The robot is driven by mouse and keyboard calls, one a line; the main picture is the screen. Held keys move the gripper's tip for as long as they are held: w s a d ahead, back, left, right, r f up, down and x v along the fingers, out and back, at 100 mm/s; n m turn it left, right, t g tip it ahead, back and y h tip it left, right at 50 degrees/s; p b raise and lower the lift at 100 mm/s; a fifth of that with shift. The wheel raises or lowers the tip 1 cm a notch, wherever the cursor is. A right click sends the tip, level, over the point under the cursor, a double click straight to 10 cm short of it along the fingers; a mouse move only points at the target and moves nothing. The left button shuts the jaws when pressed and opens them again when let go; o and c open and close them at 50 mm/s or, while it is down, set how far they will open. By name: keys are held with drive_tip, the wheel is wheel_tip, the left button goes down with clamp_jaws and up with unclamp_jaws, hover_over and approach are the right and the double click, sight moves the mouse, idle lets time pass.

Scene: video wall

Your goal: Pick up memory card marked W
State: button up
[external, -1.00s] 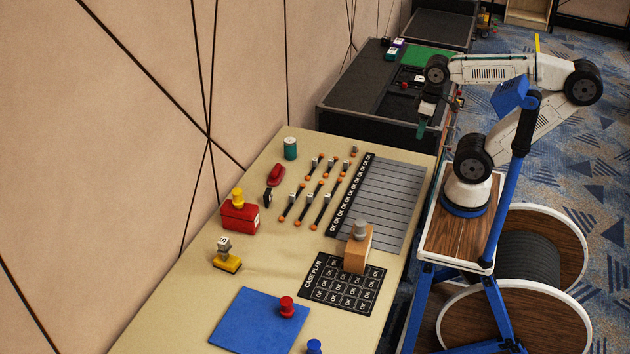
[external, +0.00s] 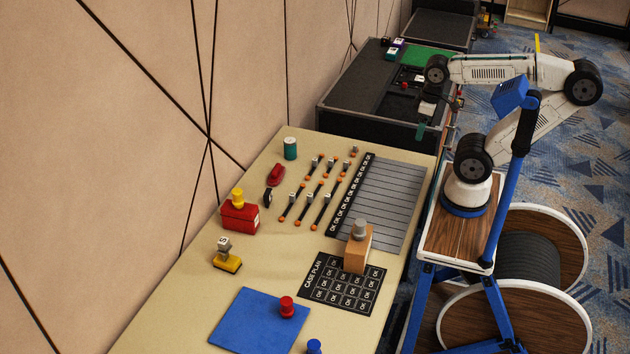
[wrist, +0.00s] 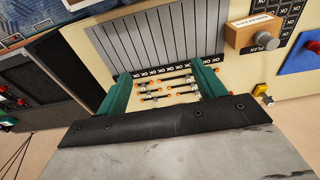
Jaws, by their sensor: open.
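I cannot pick out a memory card marked W; no legible W shows in either view. Several black bars with orange ends (external: 318,208) and small pale lettered blocks lie on the cream table; their letters are too small to read. They also show in the wrist view (wrist: 166,88), framed between my fingers but well beyond them. My gripper (external: 434,132) is open and empty, with green fingers, in the air by the dark case's near right corner. Both fingers show in the wrist view (wrist: 163,88).
A grey slatted panel (external: 375,205) and a black case plan card (external: 342,291) lie on the table. A wooden block with a grey knob (external: 358,252), a red box (external: 240,217) and a blue mat (external: 255,325) stand around them. The dark case (external: 360,120) adjoins behind.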

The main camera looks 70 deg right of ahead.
drive_tip(key=shift+w, duration=0.1)
drive_tip(key=w+a+f+t, duration=0.2)
drive_tip(key=w, duration=0.6)
drive_tip(key=w+a+f+t, duration=0.1)
drive_tip(key=w+f, duration=0.1)
drive_tip(key=w, duration=0.7)
drive_tip(key=n+t+y, duration=0.1)
drive_tip(key=t, duration=0.4)
approach(271, 193)
drive_tip(key=s+d+r, duration=0.4)
drive_tip(key=s+r, duration=0.1)
drive_tip(key=r, duration=0.2)
drive_tip(key=w+a+f+t, duration=0.1)
drive_tip(key=w+f, duration=0.1)
drive_tip(key=f, duration=0.1)
drive_tip(key=w+a+f+t, duration=0.1)
drive_tip(key=f, duration=0.3)
drive_tip(key=w+a+f+t, duration=0.1)
drive_tip(key=w+f, duration=0.1)
drive_tip(key=f, duration=0.2)
drive_tip(key=shift+w+a+f+n+t+y, duration=0.25)
drive_tip(key=shift+w+a+n+t+y, duration=0.05)
drive_tip(key=shift+w+a+t+y, duration=0.1)
drive_tip(key=x, duration=0.7)
drive_tip(key=shift+w+a+r, duration=0.3)
drive_tip(key=shift+r, duration=0.05)
drive_tip(key=c, duration=1.1)
